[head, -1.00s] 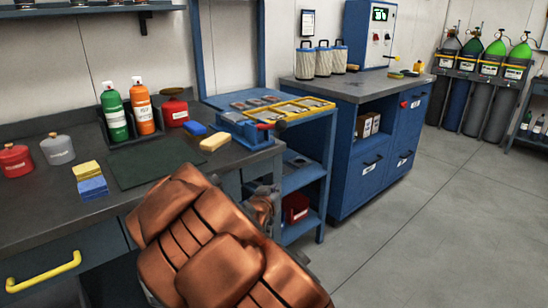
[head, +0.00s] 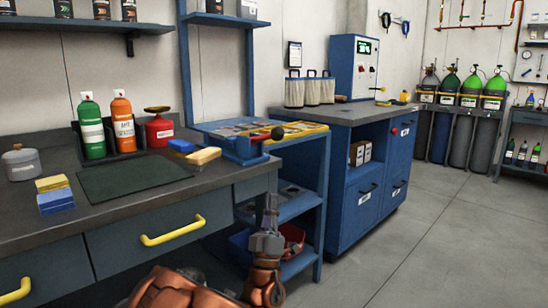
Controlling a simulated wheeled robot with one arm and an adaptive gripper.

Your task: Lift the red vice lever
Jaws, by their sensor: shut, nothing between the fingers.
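The red vice lever (head: 260,137) is a short red bar with a dark ball at its right end. It sits on the blue vice (head: 243,151) at the right end of the grey workbench, beside the blue shelf unit. My gripper (head: 270,203) is at the bottom centre, pointing up, with its fingers together and empty. It appears below the lever in the picture, apart from it, in front of the blue shelf unit. My copper-coloured arm fills the bottom edge. Nothing hides the lever.
A yellow sponge (head: 203,156), a dark mat (head: 132,179) and green and orange bottles (head: 123,122) are on the workbench (head: 235,176). Yellow drawer handles (head: 172,230) stick out in front. A blue cabinet (head: 346,190) stands right of the shelf unit. The floor at right is clear.

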